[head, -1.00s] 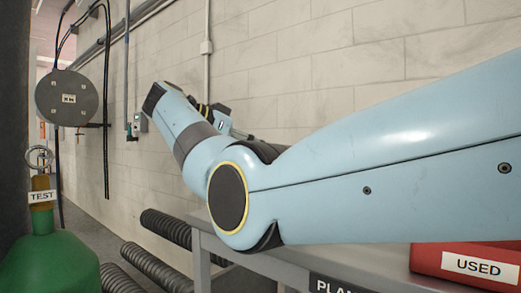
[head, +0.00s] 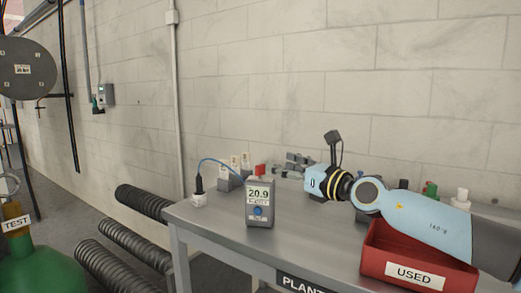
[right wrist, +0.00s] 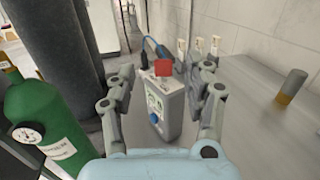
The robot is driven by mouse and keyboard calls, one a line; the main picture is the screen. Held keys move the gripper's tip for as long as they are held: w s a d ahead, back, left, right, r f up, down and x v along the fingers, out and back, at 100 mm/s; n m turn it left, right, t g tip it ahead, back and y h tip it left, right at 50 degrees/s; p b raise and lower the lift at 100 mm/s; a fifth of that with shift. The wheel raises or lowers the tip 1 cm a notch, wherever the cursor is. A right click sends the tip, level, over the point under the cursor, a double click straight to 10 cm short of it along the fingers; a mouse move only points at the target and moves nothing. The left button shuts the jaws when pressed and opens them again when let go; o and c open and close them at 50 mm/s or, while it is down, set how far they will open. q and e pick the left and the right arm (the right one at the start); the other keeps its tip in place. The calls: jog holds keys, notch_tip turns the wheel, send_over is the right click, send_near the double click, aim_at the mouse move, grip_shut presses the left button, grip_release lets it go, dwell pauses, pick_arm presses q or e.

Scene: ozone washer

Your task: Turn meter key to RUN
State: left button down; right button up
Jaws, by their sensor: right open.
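The grey meter (head: 258,218) stands upright on the bench, with a display reading 20.9 and a round blue button or knob (head: 258,211) on its front. A red tab (head: 260,170) shows at its top; I cannot tell whether this is the key or which way it is set. My right gripper (head: 287,165) is behind and right of the meter, partly against the wall. In the right wrist view my gripper (right wrist: 165,76) is open, its fingers apart on either side of the meter (right wrist: 158,112) and the red tab (right wrist: 163,67). My left gripper is out of view.
The grey bench (head: 318,237) carries a red USED bin (head: 374,262) at front right. Small bottles stand behind. A green cylinder (head: 40,270) and black hoses (head: 120,245) are at left.

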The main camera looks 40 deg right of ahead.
aim_at(262, 168)
jog(key=shift+g, duration=0.4)
jog(key=w+f+b, duration=0.1)
jog(key=w, duration=0.1)
jog(key=w+f+b, duration=0.1)
jog(key=w, duration=0.2)
jog(key=w+b, duration=0.1)
jog(key=w, duration=0.2)
jog(key=shift+w+a+f, duration=0.25)
jog(key=shift+a+f, duration=0.1)
jog(key=shift+f, duration=0.05)
jog(key=shift+w+a+b, duration=0.1)
jog(key=shift+w+b, duration=0.2)
jog(key=shift+w, duration=0.1)
jog(key=shift+r, duration=0.1)
jog(key=shift+c, duration=0.3)
grip_shut()
